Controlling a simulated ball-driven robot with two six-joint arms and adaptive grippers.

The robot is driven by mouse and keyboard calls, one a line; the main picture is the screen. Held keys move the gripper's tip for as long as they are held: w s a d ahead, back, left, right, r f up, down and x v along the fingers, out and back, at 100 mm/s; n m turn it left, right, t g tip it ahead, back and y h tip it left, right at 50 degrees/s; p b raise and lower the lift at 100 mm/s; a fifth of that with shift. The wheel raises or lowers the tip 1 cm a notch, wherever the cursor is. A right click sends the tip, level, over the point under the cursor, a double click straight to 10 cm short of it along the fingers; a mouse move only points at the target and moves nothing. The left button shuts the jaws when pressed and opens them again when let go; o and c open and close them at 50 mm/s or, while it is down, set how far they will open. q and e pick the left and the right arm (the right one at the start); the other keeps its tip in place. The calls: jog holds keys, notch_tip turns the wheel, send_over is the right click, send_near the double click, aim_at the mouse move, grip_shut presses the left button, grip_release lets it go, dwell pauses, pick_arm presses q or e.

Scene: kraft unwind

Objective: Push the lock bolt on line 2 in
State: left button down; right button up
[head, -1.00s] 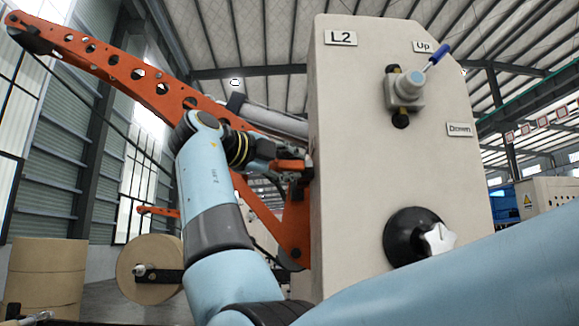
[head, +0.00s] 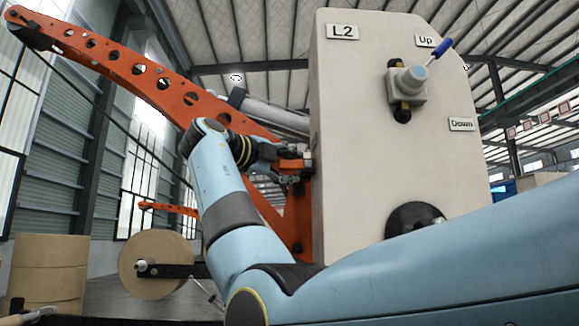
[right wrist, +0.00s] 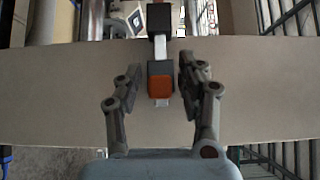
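The lock bolt (right wrist: 160,87) on line 2 shows in the right wrist view as an orange block with a dark block and a pale metal bar in line behind it. A short silver end sticks out in front. My right gripper (right wrist: 162,70) is open, with one finger on each side of the bolt and gaps between. In the head view my right gripper (head: 296,172) is at the left edge of the beige L2 panel (head: 350,130), with an orange piece beside the fingers. How far the bolt is in cannot be told. My left gripper is not in view.
The panel carries a blue-tipped lever (head: 439,50) between Up and Down labels, and a black knob (head: 410,215) partly hidden by my right arm. A perforated orange arm (head: 130,70) rises behind the gripper.

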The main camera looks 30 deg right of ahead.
aim_at(283, 164)
jog(key=shift+v, duration=3.8)
